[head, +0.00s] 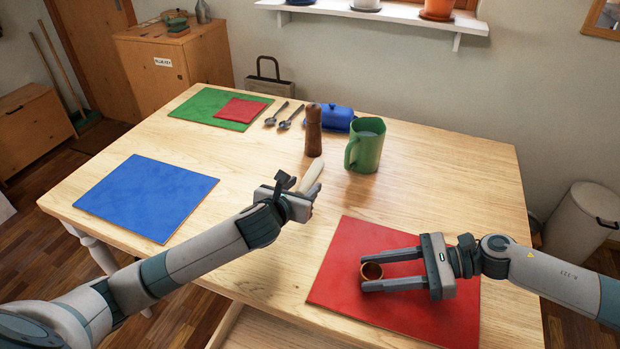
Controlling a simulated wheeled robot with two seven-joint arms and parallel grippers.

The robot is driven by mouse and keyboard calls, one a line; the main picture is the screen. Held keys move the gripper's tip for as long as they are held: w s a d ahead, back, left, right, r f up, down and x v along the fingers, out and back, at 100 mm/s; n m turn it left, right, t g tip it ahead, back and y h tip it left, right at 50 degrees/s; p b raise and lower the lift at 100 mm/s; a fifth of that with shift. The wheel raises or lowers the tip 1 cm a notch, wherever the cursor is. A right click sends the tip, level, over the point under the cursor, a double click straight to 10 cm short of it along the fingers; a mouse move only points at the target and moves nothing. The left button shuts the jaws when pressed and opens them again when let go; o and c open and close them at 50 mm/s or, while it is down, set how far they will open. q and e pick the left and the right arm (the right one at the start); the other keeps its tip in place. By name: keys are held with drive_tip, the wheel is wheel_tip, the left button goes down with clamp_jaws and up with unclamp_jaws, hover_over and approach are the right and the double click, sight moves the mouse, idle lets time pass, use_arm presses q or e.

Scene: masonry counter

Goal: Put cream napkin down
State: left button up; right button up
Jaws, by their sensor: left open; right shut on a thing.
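A narrow cream item, likely the cream napkin (313,173), lies just beyond my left gripper (299,184), near the middle of the table. The gripper partly hides it, and I cannot tell whether they touch. My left gripper is open. My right gripper (376,270) is low over the red placemat (343,243) and shut on a small copper-coloured ring or cup (372,271) between its fingertips. I cannot tell whether that piece touches the placemat.
A brown pepper mill (313,132), a green pitcher (366,147) and a blue butter dish (338,118) stand beyond the cream item. Two spoons (290,118) lie beside a green placemat (193,106) bearing a red napkin (241,110). A blue placemat (146,197) lies bare at left.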

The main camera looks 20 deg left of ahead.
sight(306, 180)
use_arm(q)
drive_tip(key=shift+a+x, duration=0.2)
drive_tip(key=shift+x, duration=1.1)
drive_tip(key=shift+a+x, duration=0.2)
drive_tip(key=shift+x, duration=1.1)
drive_tip(key=shift+f, duration=0.1)
clamp_jaws()
wheel_tip(306, 180, up, 10)
